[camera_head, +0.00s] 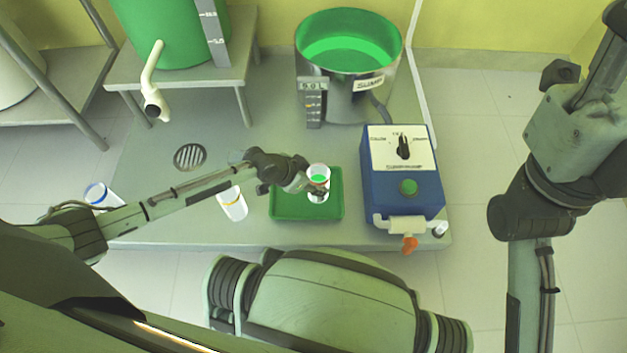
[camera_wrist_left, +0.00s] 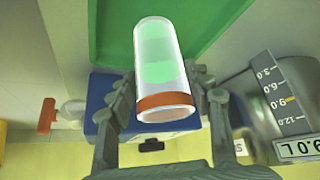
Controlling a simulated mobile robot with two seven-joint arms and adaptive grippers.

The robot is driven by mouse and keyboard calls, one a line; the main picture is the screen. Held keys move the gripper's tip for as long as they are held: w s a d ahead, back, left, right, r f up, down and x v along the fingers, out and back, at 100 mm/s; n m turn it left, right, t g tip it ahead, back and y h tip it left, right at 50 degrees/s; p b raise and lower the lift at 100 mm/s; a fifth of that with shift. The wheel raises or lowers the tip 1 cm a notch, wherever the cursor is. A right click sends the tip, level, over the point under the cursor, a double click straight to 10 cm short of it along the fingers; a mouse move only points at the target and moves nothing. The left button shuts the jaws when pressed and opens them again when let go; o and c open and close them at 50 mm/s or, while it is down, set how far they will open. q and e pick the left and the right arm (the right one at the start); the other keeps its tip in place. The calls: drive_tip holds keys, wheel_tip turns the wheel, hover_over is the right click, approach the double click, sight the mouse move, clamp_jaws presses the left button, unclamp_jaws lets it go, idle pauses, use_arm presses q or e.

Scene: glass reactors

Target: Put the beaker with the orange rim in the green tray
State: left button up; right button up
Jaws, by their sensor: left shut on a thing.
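The beaker with the orange rim (camera_wrist_left: 166,101) holds some green liquid. In the head view it (camera_head: 319,171) looks upright over the green tray (camera_head: 282,210). My left gripper (camera_head: 316,186) is shut on the beaker, with one finger on each side of it in the left wrist view (camera_wrist_left: 168,92). The tray's green surface fills the top of that wrist view (camera_wrist_left: 240,14). I cannot tell whether the beaker's base touches the tray. My right arm shows at the right of the head view, but its gripper does not show.
A blue pump box (camera_head: 404,187) stands right of the tray. A steel vessel of green liquid (camera_head: 340,85) stands behind. A beaker with a yellow rim (camera_head: 233,205) is left of the tray, and one with a blue rim (camera_head: 98,194) is farther left. A drain (camera_head: 190,156) lies behind my left arm.

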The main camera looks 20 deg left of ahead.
use_arm(q)
drive_tip(key=o, duration=1.2)
drive_tip(key=shift+f, duration=0.15)
